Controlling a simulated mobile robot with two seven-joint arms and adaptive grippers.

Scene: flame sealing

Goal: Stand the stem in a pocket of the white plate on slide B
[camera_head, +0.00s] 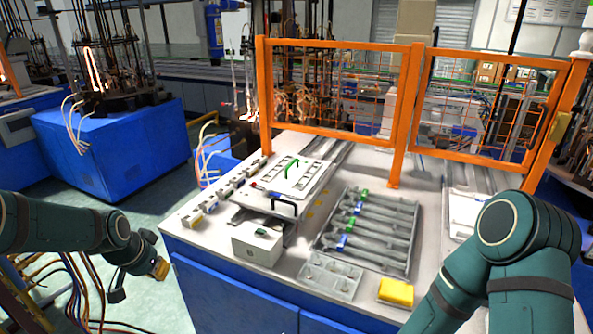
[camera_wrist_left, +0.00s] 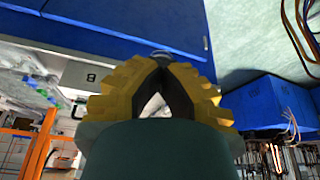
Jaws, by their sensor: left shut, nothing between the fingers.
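My left gripper (camera_head: 160,269) hangs left of the bench's front corner, over the floor. In the left wrist view its yellow fingers (camera_wrist_left: 160,60) meet at the tips, with nothing between them. My right arm comes in at the lower right, but its gripper is out of view. A white plate with a green handle (camera_head: 293,168) lies on the slide left of the bench's middle. Another white plate (camera_head: 464,212) shows partly at the right, behind my right arm. Several long pieces with blue and green parts (camera_head: 372,228) lie in a grey tray; I cannot single out the stem.
A white box (camera_head: 257,243) stands at the bench's front left. A small clear tray (camera_head: 330,277) and a yellow block (camera_head: 396,292) lie at the front edge. An orange mesh guard (camera_head: 404,115) stands along the back.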

